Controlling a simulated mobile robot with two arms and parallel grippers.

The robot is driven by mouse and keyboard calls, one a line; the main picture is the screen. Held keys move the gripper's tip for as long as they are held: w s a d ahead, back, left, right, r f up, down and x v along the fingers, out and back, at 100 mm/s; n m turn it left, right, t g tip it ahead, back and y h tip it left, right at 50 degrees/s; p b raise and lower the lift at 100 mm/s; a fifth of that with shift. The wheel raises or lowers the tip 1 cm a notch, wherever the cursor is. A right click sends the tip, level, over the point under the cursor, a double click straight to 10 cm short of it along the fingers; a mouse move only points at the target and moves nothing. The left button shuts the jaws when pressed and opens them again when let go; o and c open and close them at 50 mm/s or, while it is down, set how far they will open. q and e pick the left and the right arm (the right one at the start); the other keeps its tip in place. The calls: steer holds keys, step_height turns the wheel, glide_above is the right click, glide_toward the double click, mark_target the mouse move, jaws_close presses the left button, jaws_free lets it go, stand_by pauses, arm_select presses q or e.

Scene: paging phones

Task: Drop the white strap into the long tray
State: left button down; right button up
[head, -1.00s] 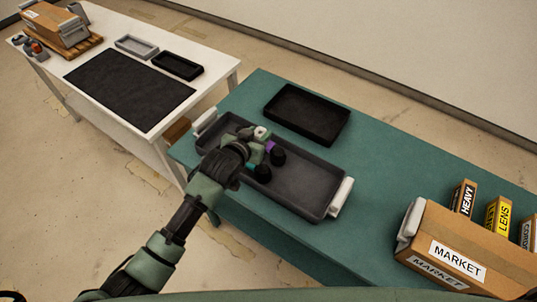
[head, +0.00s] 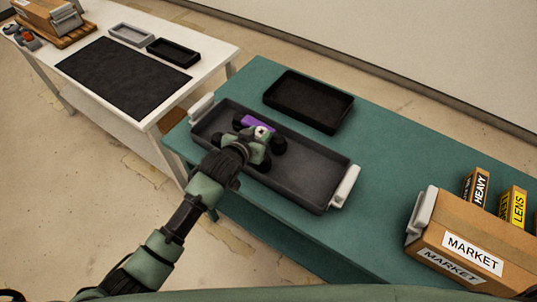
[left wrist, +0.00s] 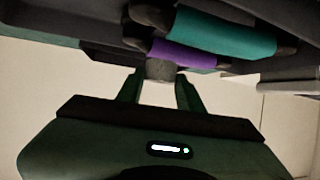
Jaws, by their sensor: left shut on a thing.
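The long tray (head: 312,178) is dark grey with white end handles and lies on the green table. My left gripper (head: 258,148) is over its left half. In the left wrist view, its fingers (left wrist: 160,82) close around a small grey piece (left wrist: 160,70); the dim light does not show whether this is the white strap. A purple band (head: 258,123) with dark ends shows just beyond the gripper; it also shows in the left wrist view (left wrist: 182,54) beside a teal band (left wrist: 225,34). Gripper parts hide the teal band in the head view. My right gripper is not in view.
A black tray (head: 308,101) lies behind the long tray. A MARKET carton (head: 470,245) and smaller boxes (head: 513,206) stand at the right. A white table (head: 205,88) with a black mat (head: 122,77) is at the left. Green tabletop is clear between tray and carton.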

arm_select(q)
steer(key=c, duration=1)
jaws_free()
steer(key=shift+c, duration=0.2)
steer(key=shift+o, duration=1)
steer(key=shift+s+a+r, duration=0.2)
steer(key=shift+s+r, duration=0.05)
steer(key=shift+s, duration=0.2)
steer(key=v, duration=0.6)
steer(key=shift+s+r+b, duration=0.2)
steer(key=shift+s+b, duration=0.15)
steer(key=shift+b, duration=0.05)
steer(key=shift+a, duration=0.15)
